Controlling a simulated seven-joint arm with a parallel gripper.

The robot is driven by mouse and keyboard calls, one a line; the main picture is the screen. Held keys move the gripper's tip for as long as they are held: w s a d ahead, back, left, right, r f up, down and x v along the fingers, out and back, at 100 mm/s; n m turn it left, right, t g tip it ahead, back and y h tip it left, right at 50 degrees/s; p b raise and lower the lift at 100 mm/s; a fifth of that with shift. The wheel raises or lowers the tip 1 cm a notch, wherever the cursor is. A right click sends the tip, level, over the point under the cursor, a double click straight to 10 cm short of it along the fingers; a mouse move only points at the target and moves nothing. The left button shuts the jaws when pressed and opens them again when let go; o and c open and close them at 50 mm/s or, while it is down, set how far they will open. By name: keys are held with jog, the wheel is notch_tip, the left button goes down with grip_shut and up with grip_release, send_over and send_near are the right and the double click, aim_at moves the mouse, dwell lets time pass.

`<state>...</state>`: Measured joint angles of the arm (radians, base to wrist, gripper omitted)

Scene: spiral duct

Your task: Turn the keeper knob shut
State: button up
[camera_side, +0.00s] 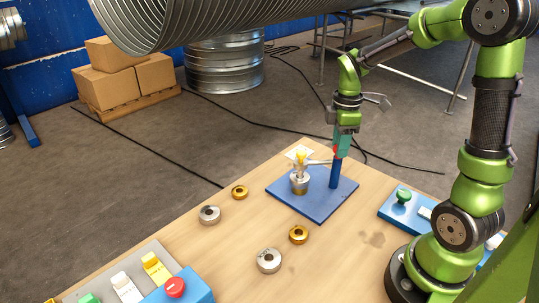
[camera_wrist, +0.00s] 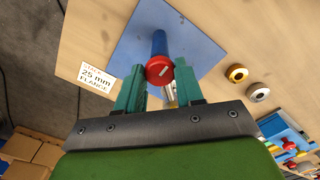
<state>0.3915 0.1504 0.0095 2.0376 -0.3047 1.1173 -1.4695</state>
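The red keeper knob (camera_wrist: 160,70) has a pale line across its face and sits at the end of a blue post (camera_wrist: 159,43). The post (camera_side: 336,174) stands on a blue plate (camera_side: 308,209). My gripper (camera_wrist: 159,72) is open, with one teal finger on each side of the knob; a gap shows on the left, and the right finger is close to it. In the side view my gripper (camera_side: 342,146) points down over the post and largely hides the knob. A metal fitting with a yellow top (camera_side: 299,176) stands left of the post on the plate.
A card reading "25 mm FLANGE" (camera_wrist: 96,77) lies beside the plate. Several loose silver and brass rings, including a brass one (camera_side: 298,235) and a silver one (camera_side: 269,260), lie on the wooden table. A blue box with a green knob (camera_side: 403,195) stands to the right.

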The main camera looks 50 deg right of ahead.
jog(key=shift+c, duration=0.9)
jog(key=shift+m, duration=0.3)
jog(key=m, duration=0.3)
jog(key=shift+m, duration=0.3)
jog(key=m, duration=0.4)
jog(key=shift+m, duration=0.3)
jog(key=m, duration=0.4)
jog(key=shift+m, duration=0.3)
jog(key=m, duration=0.4)
jog(key=shift+m, duration=0.3)
